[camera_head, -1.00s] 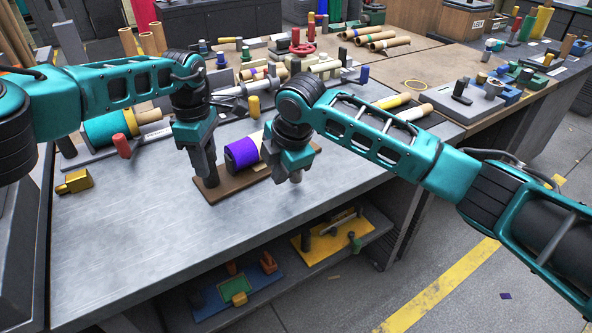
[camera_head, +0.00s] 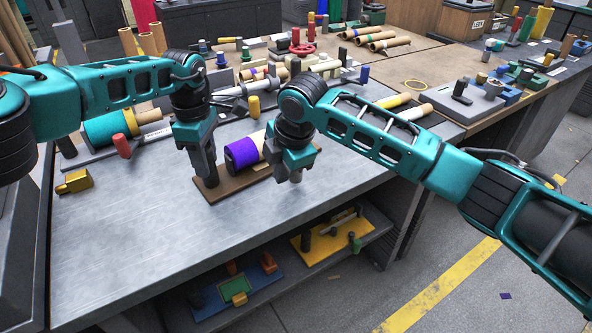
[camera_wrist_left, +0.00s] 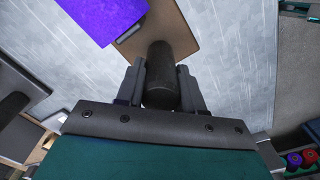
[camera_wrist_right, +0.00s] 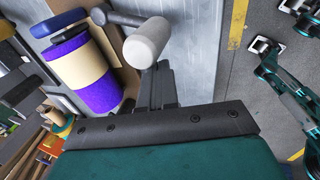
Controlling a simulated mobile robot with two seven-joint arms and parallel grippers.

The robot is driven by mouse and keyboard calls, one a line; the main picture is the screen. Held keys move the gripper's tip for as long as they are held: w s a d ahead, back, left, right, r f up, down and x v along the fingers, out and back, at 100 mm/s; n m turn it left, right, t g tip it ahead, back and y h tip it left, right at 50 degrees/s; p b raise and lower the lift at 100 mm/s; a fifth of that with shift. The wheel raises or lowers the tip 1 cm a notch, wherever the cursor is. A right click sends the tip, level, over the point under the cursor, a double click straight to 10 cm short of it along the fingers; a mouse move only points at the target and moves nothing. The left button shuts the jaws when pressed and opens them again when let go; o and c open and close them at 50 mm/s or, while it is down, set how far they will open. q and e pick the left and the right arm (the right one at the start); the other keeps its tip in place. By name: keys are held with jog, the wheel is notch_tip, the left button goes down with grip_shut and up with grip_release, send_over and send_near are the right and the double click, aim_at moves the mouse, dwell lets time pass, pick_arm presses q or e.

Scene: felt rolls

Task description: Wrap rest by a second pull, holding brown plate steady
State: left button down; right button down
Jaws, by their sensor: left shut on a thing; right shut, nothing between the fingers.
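The brown plate (camera_head: 236,186) lies on the grey bench and carries a roll of purple felt (camera_head: 241,154) with a cream band. My left gripper (camera_head: 209,181) is shut on a dark upright post (camera_wrist_left: 160,70) at the plate's near left end; the plate also shows in the left wrist view (camera_wrist_left: 182,28). My right gripper (camera_head: 294,177) is shut and empty at the plate's right end. In the right wrist view, a pale rounded grip (camera_wrist_right: 147,42) on a dark bar is in front of its closed fingers. The roll's banded side (camera_wrist_right: 86,72) is beside it. Whether the fingers touch the grip is unclear.
A teal roll (camera_head: 105,128) on a stand and a yellow block (camera_head: 75,182) lie to the left. A red peg (camera_head: 122,146) stands near them. Several tubes and fixtures crowd the back. The front of the bench is clear.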

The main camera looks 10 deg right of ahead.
pick_arm(q)
jog(key=shift+f, duration=0.1)
pick_arm(e)
jog(key=shift+w+d, duration=0.55)
jog(key=shift+d, duration=0.45)
jog(key=shift+w+d, duration=0.6)
jog(key=shift+d, duration=0.4)
jog(key=shift+w+d, duration=0.55)
jog(key=shift+d, duration=0.45)
jog(key=shift+a+r, duration=0.15)
jog(key=shift+r, duration=0.05)
jog(key=shift+s+r, duration=0.1)
jog(key=shift+r, duration=1.5)
jog(key=r, duration=0.2)
jog(key=a+r, duration=0.1)
jog(key=shift+s+r, duration=0.25)
pick_arm(q)
grip_release()
